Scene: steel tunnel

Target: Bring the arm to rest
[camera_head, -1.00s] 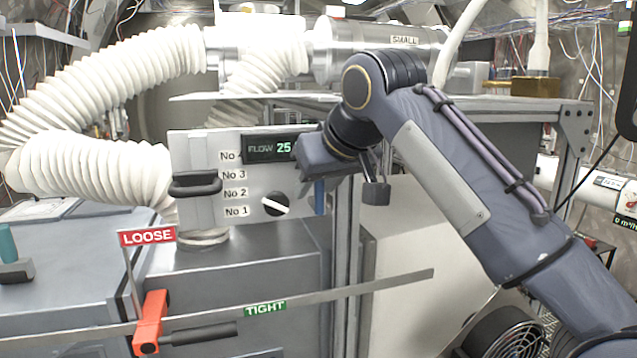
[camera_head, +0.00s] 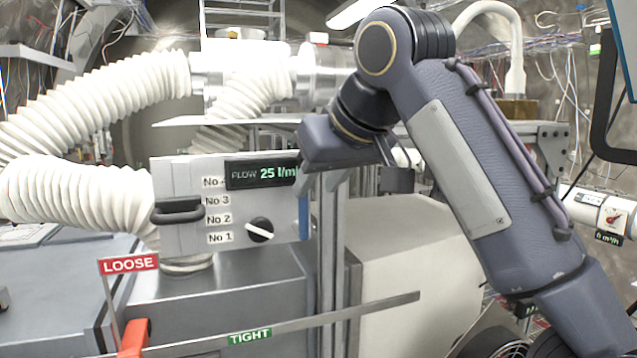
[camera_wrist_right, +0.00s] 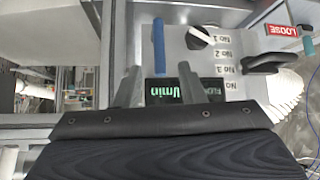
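My right arm (camera_head: 455,150) reaches in from the lower right in the head view, bent at a high joint. Its gripper (camera_head: 303,183) hangs in front of the right edge of the grey control panel (camera_head: 180,215), its fingertips partly hard to see. In the right wrist view the two fingers of this gripper (camera_wrist_right: 160,88) stand apart with nothing between them. The panel's green-lit display (camera_wrist_right: 172,90) shows behind the gap, and a blue bar (camera_wrist_right: 158,45) lies beyond the fingertips. I cannot tell whether a finger touches the panel. My left gripper is not in view.
The panel has a knob (camera_head: 260,230) and a black handle (camera_head: 178,212). White ribbed hoses (camera_head: 90,110) run at left. A dark padlock-like block (camera_head: 397,181) hangs by the frame post (camera_head: 333,260).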

